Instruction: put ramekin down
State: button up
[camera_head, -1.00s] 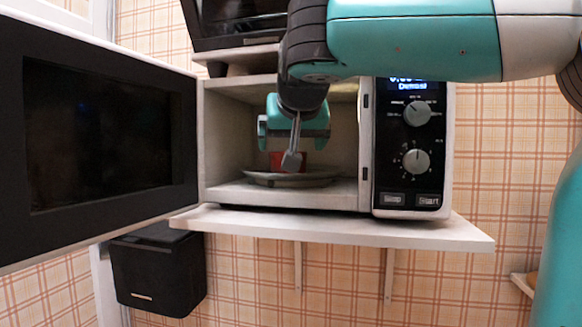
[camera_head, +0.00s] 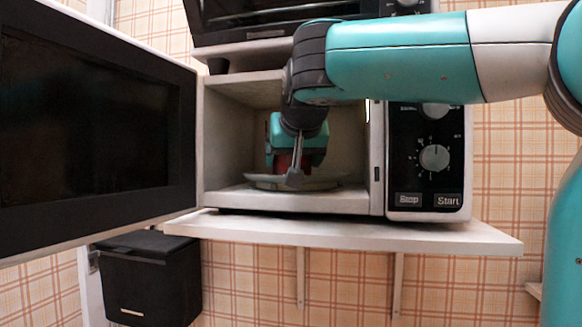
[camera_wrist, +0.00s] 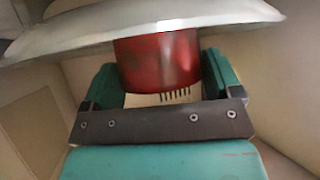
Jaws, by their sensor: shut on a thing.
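A red ramekin (camera_wrist: 158,62) is held between the two fingers of my gripper (camera_wrist: 160,85) in the wrist view. In the head view my gripper (camera_head: 297,170) reaches into the open microwave (camera_head: 233,125), and a little of the red ramekin (camera_head: 283,161) shows behind the fingers. The round plate (camera_head: 262,181) inside the microwave is right below the gripper. In the wrist view the plate (camera_wrist: 60,37) lies against the ramekin's end. I cannot tell whether the ramekin touches it.
The microwave door (camera_head: 95,125) stands wide open at the left. The microwave sits on a white shelf (camera_head: 430,234). A second appliance (camera_head: 260,15) is above it. A black bin (camera_head: 150,278) hangs below at the left. The cavity walls are close around my gripper.

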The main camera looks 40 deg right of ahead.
jog(key=shift+a+r+p, duration=0.15)
jog(key=shift+r+p, duration=0.2)
jog(key=shift+r, duration=0.05)
jog(key=s+a+p, duration=0.2)
jog(key=s+a, duration=0.2)
jog(key=a, duration=0.3)
jog(key=s+a+p, duration=0.2)
jog(key=s+a, duration=0.2)
jog(key=a, duration=0.4)
jog(key=shift+s+a+p, duration=0.3)
jog(key=shift+s+p, duration=0.1)
